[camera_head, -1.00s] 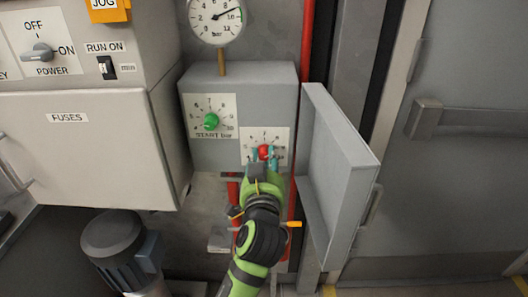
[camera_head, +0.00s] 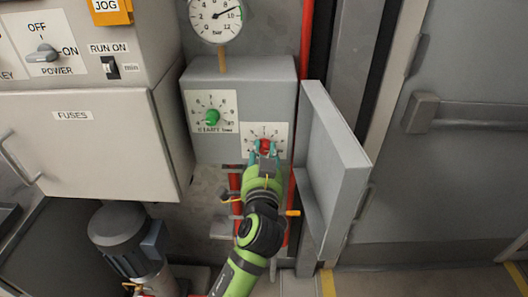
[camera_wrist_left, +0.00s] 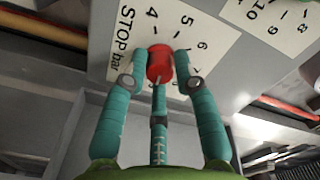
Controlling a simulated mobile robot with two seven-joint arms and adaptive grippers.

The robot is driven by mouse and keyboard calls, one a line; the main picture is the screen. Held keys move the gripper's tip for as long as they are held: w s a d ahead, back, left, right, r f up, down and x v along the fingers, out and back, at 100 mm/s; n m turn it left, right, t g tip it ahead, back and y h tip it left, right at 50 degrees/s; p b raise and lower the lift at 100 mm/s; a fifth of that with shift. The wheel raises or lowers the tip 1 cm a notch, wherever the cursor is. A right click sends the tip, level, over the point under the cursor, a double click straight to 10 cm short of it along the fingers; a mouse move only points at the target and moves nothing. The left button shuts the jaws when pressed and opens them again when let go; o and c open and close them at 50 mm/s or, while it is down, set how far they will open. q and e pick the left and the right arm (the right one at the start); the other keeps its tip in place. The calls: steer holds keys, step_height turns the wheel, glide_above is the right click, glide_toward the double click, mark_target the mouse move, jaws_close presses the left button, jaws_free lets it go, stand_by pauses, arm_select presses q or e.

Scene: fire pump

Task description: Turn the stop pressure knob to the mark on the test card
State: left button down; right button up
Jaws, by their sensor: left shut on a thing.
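The red stop pressure knob (camera_head: 265,146) sits on a white dial plate (camera_head: 247,145) at the lower right of the grey pressure box. In the left wrist view the red knob (camera_wrist_left: 159,64) lies between the teal fingers, by a scale marked "STOP bar". My left gripper (camera_head: 265,150) is shut on it, with fingers on both sides and a third finger below. The fingers hide part of the knob and scale, and I cannot read its exact setting. The test card is not recognisable in these views. My right gripper is not in view.
The green start knob (camera_head: 211,117) is at the upper left of the box, below a round pressure gauge (camera_head: 215,16). The open grey box door (camera_head: 332,165) stands close on the right of my left arm. A red pipe (camera_head: 306,35) runs behind the box.

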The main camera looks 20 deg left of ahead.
arm_select(q)
steer(key=shift+a, duration=0.1)
steer(key=c, duration=1)
jaws_free()
steer(key=shift+w, duration=0.1)
steer(key=shift+o, duration=0.2)
steer(key=shift+w+f, duration=0.1)
steer(key=v, duration=1.2)
